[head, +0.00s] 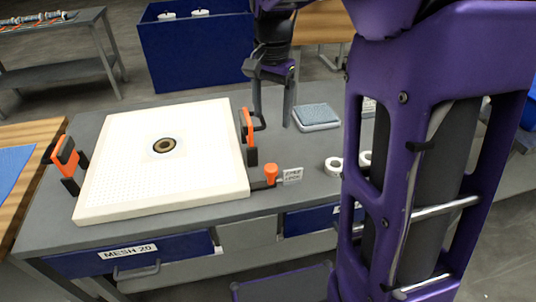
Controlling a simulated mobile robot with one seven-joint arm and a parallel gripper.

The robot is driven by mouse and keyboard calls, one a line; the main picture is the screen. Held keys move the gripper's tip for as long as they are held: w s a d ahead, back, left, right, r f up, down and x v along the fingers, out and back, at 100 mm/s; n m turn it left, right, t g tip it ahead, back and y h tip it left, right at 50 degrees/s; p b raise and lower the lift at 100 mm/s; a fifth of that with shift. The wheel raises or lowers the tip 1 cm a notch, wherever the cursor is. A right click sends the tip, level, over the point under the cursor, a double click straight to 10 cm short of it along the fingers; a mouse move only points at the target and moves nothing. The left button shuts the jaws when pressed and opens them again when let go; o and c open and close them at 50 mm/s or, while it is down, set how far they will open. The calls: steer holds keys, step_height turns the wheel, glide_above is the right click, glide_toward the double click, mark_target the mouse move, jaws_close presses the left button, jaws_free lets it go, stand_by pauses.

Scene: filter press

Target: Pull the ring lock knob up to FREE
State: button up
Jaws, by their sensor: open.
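An orange knob (271,171) stands on a dark bracket at the right front corner of the white filter plate (115,195). A small white sign (292,176) is right beside it; its lettering is too small to read surely. The knob's exact setting is hard to tell. My gripper (273,124) points down above the table behind the knob, with its two fingers apart and nothing visible between them. It does not touch the knob.
Orange-handled clamps stand at the plate's left (66,160) and right (248,135) edges. A grey-blue pad (317,114) lies right of my gripper. White rings (333,166) lie right of the sign, partly behind my purple arm. A blue bin (195,55) stands behind.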

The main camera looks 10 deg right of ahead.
mark_target(271, 167)
step_height(271, 167, down, 17)
steer(key=b, duration=0.3)
steer(key=shift+r, duration=0.1)
jaws_close()
stand_by(0.3)
stand_by(1.1)
